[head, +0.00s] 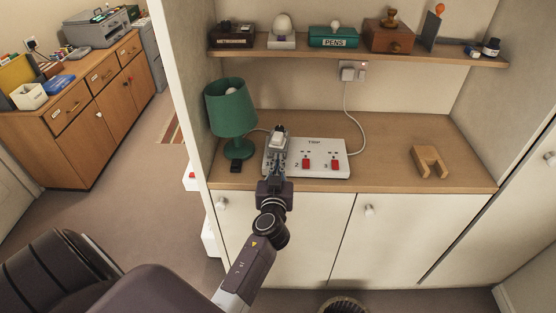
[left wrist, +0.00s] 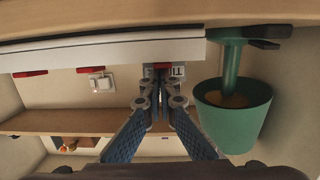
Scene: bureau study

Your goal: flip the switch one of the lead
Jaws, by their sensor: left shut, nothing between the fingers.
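The white extension lead (head: 327,148) lies on the wooden desk top. Its red switches 2 (head: 307,163) and 3 (head: 335,163) show in the head view; switch one is hidden behind my left gripper (head: 277,160). The gripper is shut and empty at the lead's left end. In the left wrist view, the shut fingertips (left wrist: 161,82) are at or very close to the leftmost socket's red switch (left wrist: 160,66). I cannot tell whether they touch it or which way it is tilted. The lead's white front edge (left wrist: 115,52) runs across that view. My right gripper is not in view.
A green lamp (head: 231,112) stands close left of the lead. A wooden bracket-shaped block (head: 429,161) lies at the right. A shelf (head: 400,52) with several items hangs above. A wall socket (head: 353,71) feeds the lead's cable. The desk between lead and block is clear.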

